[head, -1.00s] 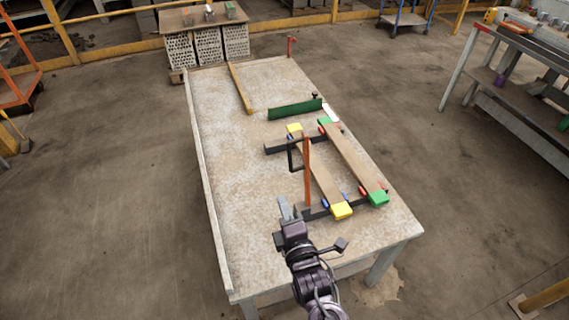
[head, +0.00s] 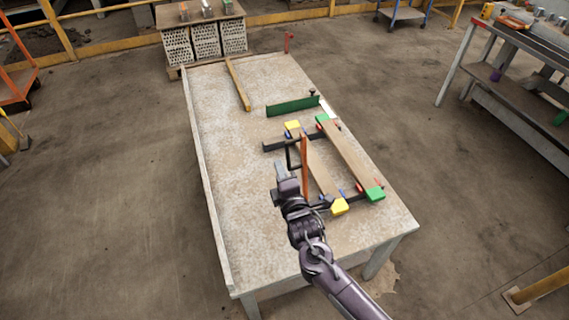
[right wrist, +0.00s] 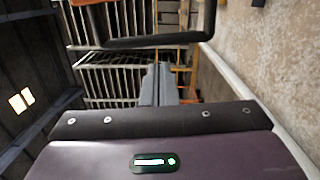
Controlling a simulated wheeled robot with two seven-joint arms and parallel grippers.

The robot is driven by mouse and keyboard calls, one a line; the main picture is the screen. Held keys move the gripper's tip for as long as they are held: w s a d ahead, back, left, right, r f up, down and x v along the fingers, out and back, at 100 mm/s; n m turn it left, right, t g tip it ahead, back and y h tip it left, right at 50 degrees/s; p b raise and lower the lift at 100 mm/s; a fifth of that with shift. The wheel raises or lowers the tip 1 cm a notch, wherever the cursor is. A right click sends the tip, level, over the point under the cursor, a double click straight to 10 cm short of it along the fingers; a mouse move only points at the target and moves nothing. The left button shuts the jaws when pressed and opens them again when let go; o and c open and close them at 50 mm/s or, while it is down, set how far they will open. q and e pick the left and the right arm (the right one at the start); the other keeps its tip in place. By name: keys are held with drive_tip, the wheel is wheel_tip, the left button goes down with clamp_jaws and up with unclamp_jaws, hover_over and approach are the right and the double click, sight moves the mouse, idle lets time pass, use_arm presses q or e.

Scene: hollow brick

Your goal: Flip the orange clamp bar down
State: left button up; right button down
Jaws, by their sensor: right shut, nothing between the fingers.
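The orange clamp bar (head: 304,160) stands up at the left side of the clamping frame on the table. A black U-shaped handle (head: 289,157) juts from its left side; the handle also crosses the top of the right wrist view (right wrist: 150,43), with a bit of orange at the upper edge. My right gripper (head: 280,167) is shut and empty, just left of the bar near the handle. Its closed fingers (right wrist: 158,84) show below the handle in the right wrist view; contact cannot be told. My arm partly hides the frame's near end. My left gripper is not in view.
Two wooden boards (head: 350,157) with yellow and green end blocks lie in the frame. The table's left part is clear. Perforated bricks (head: 206,45) stand behind it.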

drive_tip(key=shift+w+d+r, duration=0.1)
drive_tip(key=shift+w+d, duration=0.2)
drive_tip(key=shift+d, duration=0.3)
